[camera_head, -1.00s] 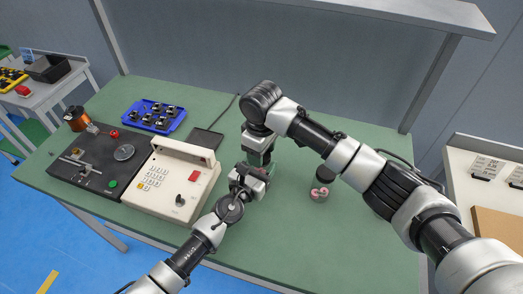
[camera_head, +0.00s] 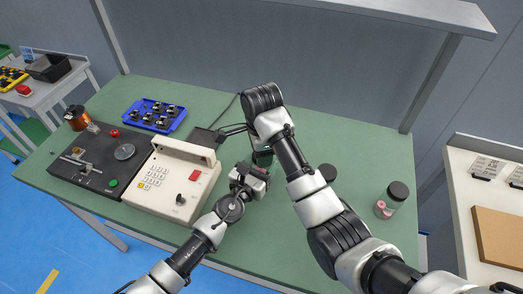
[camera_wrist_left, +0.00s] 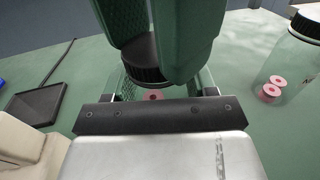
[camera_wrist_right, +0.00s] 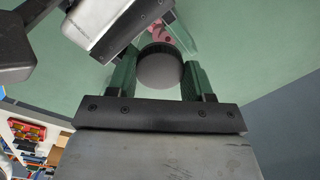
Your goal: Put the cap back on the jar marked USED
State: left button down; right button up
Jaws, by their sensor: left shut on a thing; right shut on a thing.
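The black cap (camera_wrist_right: 160,70) sits between the green fingers of my right gripper (camera_head: 262,158), which is shut on it. It also shows in the left wrist view (camera_wrist_left: 145,62), directly over a clear jar (camera_wrist_left: 153,95) holding pink spools. My left gripper (camera_head: 258,174) is shut on this jar, with a finger on each side. The jar shows beyond the cap in the right wrist view (camera_wrist_right: 172,32). The cap is at the jar's mouth; I cannot tell whether it is seated. No USED mark is readable. The head view hides the jar behind my grippers.
A capped jar with pink contents (camera_head: 391,200) stands at the right of the green table (camera_head: 350,150). Another black cap (camera_head: 328,172) shows beside my right arm. A keypad machine (camera_head: 172,180), a dark flat pad (camera_head: 205,138) and a blue tray (camera_head: 153,116) lie to the left.

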jog(key=o, duration=0.9)
notch_tip(320, 180, up, 3)
jog(key=shift+w+d+r, duration=0.1)
jog(key=shift+w+r, duration=0.05)
jog(key=shift+r, duration=0.6)
jog(key=shift+c, duration=0.3)
